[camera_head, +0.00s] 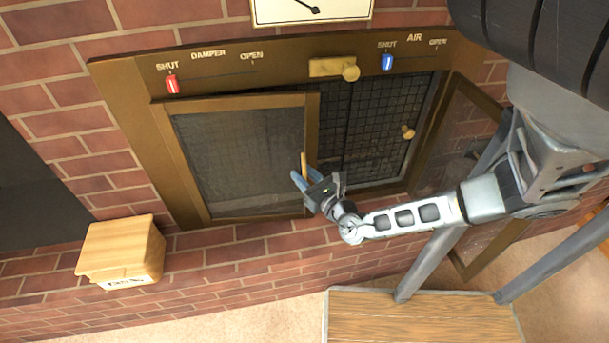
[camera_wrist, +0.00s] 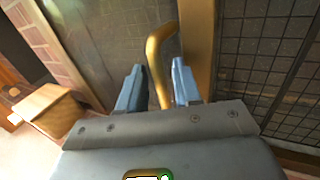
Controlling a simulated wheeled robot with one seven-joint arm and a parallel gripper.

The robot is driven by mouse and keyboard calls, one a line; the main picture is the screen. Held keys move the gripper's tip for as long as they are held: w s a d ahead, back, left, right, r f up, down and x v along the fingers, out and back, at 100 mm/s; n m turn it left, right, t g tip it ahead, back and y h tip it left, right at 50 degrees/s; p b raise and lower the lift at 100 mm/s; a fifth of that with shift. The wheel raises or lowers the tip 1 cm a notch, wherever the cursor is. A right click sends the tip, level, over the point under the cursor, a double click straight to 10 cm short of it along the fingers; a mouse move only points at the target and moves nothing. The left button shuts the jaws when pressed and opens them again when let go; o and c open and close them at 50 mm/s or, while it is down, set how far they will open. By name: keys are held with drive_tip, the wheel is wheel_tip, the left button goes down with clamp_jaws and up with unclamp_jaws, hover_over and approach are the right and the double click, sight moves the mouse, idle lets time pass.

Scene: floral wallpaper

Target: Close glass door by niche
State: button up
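The left glass door (camera_head: 235,165) has a brass frame and sits in the fireplace front, standing a little out from it. Its brass handle (camera_head: 304,163) is at its right edge; the handle curves up between my fingers in the wrist view (camera_wrist: 160,48). My gripper (camera_head: 310,184) is at this handle, with one finger on each side; in the wrist view (camera_wrist: 158,88) small gaps seem to show beside the handle. The right glass door (camera_head: 452,135) is swung open, partly hidden behind my arm. A dark recess (camera_head: 35,190) in the bricks lies left of the fireplace.
A wooden box (camera_head: 122,250) juts out at the lower left, below the left door. Dark mesh (camera_head: 385,130) shows in the right half of the opening. Red (camera_head: 172,84) and blue (camera_head: 387,62) sliders sit on the top brass bar. A wooden surface (camera_head: 420,315) is below my arm.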

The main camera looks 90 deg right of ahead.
drive_tip(key=v, duration=0.7)
drive_tip(key=shift+s+a, duration=0.2)
drive_tip(key=shift+a, duration=0.05)
drive_tip(key=shift+c, duration=0.4)
